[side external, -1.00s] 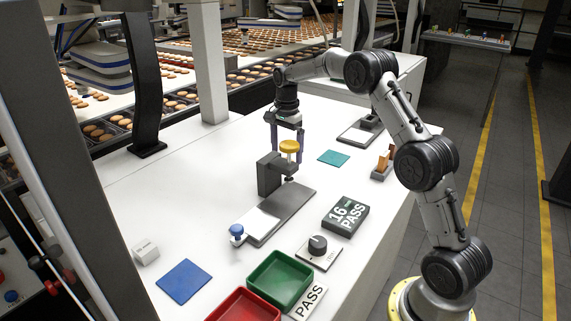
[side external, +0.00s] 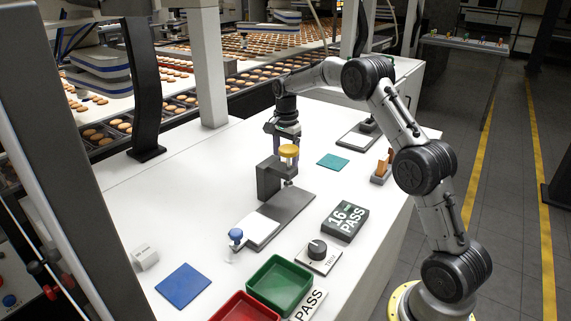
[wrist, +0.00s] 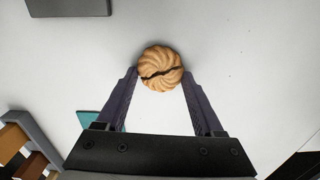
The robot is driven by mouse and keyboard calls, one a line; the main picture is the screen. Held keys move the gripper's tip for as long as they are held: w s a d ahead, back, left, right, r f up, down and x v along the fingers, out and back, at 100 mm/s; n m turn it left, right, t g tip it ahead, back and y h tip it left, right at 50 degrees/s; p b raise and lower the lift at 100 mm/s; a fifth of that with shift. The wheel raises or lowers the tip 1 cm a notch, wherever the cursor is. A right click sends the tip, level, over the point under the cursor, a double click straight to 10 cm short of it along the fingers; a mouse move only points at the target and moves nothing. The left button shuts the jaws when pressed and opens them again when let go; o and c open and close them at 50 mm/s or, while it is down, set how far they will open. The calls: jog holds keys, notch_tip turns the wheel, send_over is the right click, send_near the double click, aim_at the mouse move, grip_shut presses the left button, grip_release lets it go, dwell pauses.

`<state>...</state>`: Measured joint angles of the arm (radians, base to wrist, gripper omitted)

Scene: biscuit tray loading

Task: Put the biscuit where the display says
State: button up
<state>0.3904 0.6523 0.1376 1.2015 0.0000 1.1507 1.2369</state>
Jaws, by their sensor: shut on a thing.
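The round golden biscuit (wrist: 161,66), swirl-ridged with a dark jagged line like a crack across it, sits between my fingertips in the wrist view. My gripper (wrist: 160,84) is shut on it. The dark display (side external: 345,221) reads "16 mm PASS". A green tray (side external: 306,271) stands at the front beside a white "PASS" label (side external: 308,304). A red tray (side external: 222,307) is left of it, cut by the frame edge.
The gauge's grey base (side external: 294,205) carries a white plate and a blue knob (side external: 236,235). A dial box (side external: 318,253), blue mat (side external: 183,285), teal mat (side external: 333,160) and orange-piece rack (side external: 381,168) are spread around.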

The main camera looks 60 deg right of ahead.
jog(key=shift+r, duration=0.5)
notch_tip(320, 180, up, 2)
jog(key=shift+r, duration=0.1)
jog(key=s+a+r, duration=0.5)
jog(key=s+r, duration=0.5)
jog(key=s, duration=0.3)
jog(key=s+a+n, duration=0.9)
jog(key=s+a, duration=1.3)
jog(key=a, duration=0.1)
send_over(279, 285)
jog(key=s, duration=0.1)
jog(key=f, duration=0.8)
jog(key=shift+d+f, duration=0.1)
jog(key=shift+d, duration=0.15)
jog(key=shift+w+a+f, duration=0.1)
jog(key=shift+f, duration=0.1)
jog(key=shift+w+a+f, duration=0.1)
jog(key=shift+w+f, duration=0.1)
jog(key=shift+f, duration=0.8)
jog(key=shift+w+a+f, duration=0.1)
jog(key=shift+w+f, duration=0.05)
jog(key=shift+f, duration=0.8)
